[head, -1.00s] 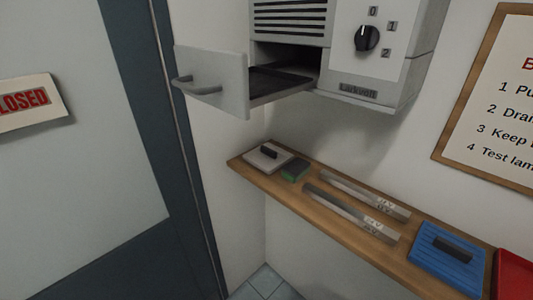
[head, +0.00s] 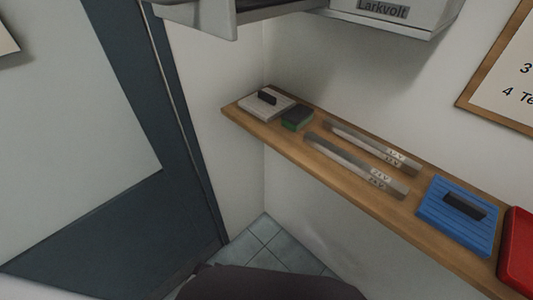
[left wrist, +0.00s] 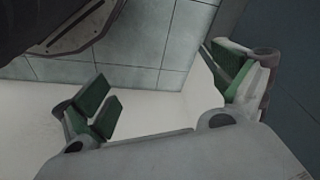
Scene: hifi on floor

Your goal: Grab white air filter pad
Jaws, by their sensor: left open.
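The white air filter pad (head: 273,104) lies flat at the left end of the wooden shelf in the head view, with a dark handle on top. In the left wrist view my left gripper (left wrist: 165,95) is open and empty, its green-padded fingers wide apart over floor tiles and white wall. It does not show in the head view, and neither does my right gripper. The pad does not show in the left wrist view.
Right of the pad on the shelf (head: 300,151) lie a green and dark block (head: 297,118), two clear labelled tubes (head: 358,162), a blue pad (head: 458,214) and a red item (head: 520,252). The white Larkvolt unit (head: 400,14) with its open drawer (head: 207,16) overhangs the shelf.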

